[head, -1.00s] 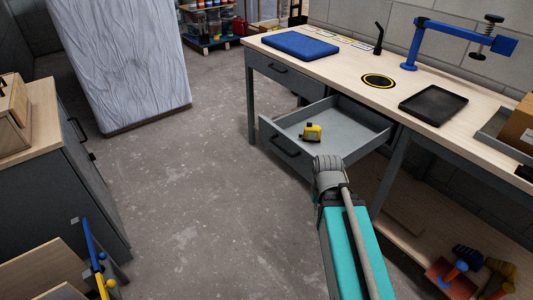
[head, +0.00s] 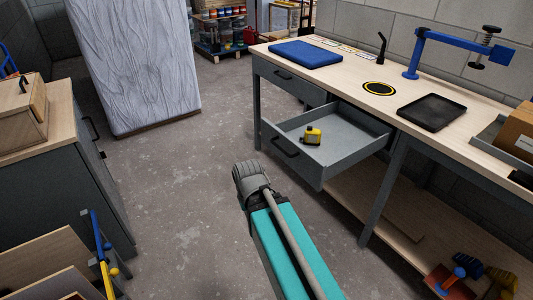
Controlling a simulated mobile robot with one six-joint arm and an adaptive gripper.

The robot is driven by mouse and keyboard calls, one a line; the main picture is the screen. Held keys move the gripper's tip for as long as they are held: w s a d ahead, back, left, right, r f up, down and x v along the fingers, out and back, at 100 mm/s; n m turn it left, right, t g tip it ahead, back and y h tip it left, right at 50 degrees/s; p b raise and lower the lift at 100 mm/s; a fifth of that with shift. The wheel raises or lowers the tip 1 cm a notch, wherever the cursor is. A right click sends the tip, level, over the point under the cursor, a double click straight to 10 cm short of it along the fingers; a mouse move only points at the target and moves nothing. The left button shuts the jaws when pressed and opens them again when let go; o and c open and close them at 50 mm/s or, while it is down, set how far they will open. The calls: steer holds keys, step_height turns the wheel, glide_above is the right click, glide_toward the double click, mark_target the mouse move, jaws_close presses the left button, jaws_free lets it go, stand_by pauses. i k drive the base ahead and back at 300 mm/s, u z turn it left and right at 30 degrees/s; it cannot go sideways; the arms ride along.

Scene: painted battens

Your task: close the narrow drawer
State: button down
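A grey drawer (head: 365,137) stands pulled far out from under the wooden-topped workbench. Its front carries a dark bar handle (head: 285,148) and faces left. A yellow and black tape measure (head: 312,135) lies inside it near the front. A second drawer (head: 292,85) with a dark handle is shut, under the bench's left end. My arm reaches up from the bottom edge, and its grey joint stands in front of and below the open drawer's front in the picture, with floor visible between. My gripper's fingers do not show.
The bench top (head: 345,75) holds a blue mat (head: 306,54), a black tray (head: 432,111) and a blue clamp arm (head: 455,37). A bench leg (head: 382,195) stands right of the drawer. A grey cabinet (head: 62,195) stands left. Floor (head: 175,180) between is clear.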

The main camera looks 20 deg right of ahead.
mark_target(350, 135)
steer(key=u, duration=0.65)
steer(key=k, duration=0.55)
steer(key=z, duration=1.85)
